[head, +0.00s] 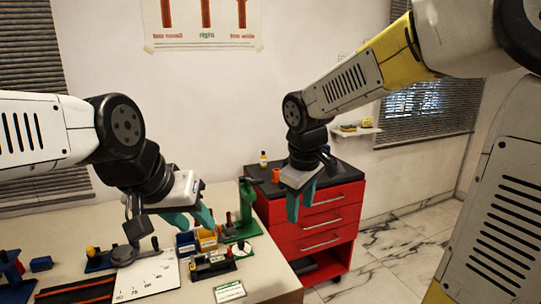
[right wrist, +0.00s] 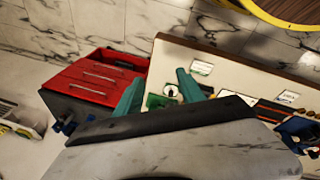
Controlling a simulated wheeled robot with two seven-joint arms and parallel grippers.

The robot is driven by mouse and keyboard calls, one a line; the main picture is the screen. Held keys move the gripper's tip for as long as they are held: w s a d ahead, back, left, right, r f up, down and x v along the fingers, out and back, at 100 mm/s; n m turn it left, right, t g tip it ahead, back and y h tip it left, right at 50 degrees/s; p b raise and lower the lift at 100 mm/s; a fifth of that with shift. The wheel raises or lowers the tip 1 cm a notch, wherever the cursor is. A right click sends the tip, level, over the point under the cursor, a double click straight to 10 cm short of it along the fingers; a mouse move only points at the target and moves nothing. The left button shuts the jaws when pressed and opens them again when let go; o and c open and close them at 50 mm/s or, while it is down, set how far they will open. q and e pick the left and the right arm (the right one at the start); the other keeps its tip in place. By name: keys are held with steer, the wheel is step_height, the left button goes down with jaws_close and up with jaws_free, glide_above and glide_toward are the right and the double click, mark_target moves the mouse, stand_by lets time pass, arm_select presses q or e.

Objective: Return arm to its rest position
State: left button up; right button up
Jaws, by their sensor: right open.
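My right gripper (head: 301,198) hangs in the air in front of the red drawer cabinet (head: 325,222), its teal fingers apart and empty. In the right wrist view my right gripper (right wrist: 160,88) shows two spread fingers with nothing between them. My left gripper (head: 193,218) is over the back part of the table, pointing down and to the right. Its teal fingers are apart, and no object shows between them. Whether its fingertips touch anything below cannot be told.
The table (head: 262,272) holds a green stand (head: 246,205), a yellow and blue bin block (head: 197,241), a dark gauge fixture (head: 212,265), a white scale plate (head: 147,275) and a label card (head: 229,291). Marble floor (head: 395,245) is free right of the cabinet.

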steer(key=s+d+r+m+t+y, duration=0.1)
steer(key=s+d+r+m, duration=0.1)
steer(key=s, duration=0.4)
steer(key=s+d+r+m+t+y, duration=0.1)
steer(key=s+d+r+m+t, duration=0.1)
steer(key=s+d+m, duration=0.3)
steer(key=shift+s+r+m, duration=0.25)
steer(key=shift+s+m, duration=0.5)
steer(key=shift+m, duration=0.35)
